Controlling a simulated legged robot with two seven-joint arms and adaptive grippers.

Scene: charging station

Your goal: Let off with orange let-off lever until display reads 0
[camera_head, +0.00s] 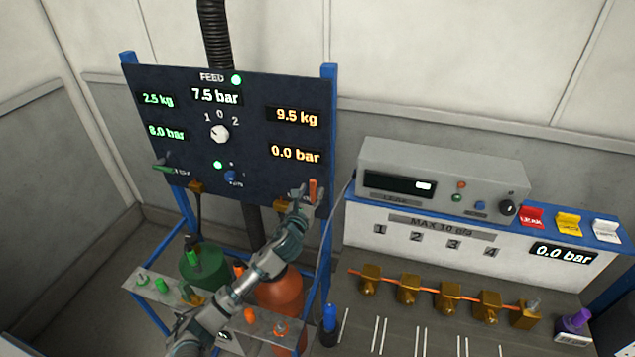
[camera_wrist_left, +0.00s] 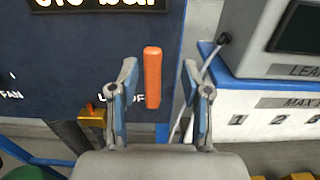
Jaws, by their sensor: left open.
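The orange let-off lever (camera_head: 313,190) stands upright at the lower right of the dark feed panel (camera_head: 180,85). In the left wrist view the lever (camera_wrist_left: 152,77) shows between my open fingers, with a gap on each side. My left gripper (camera_head: 306,192) is at the lever, open, and it also shows in the left wrist view (camera_wrist_left: 155,95). The orange display (camera_head: 295,155) above the lever reads 0.0 bar. Another orange display (camera_head: 292,117) reads 9.5 kg. My right gripper is not in view.
A green cylinder (camera_head: 203,264) and an orange cylinder (camera_head: 282,298) stand below the panel in a blue frame. To the right are a grey instrument box (camera_head: 440,160) and a white bench with a 0.0 bar display (camera_head: 563,253). Brass fittings (camera_head: 408,290) line the lower right.

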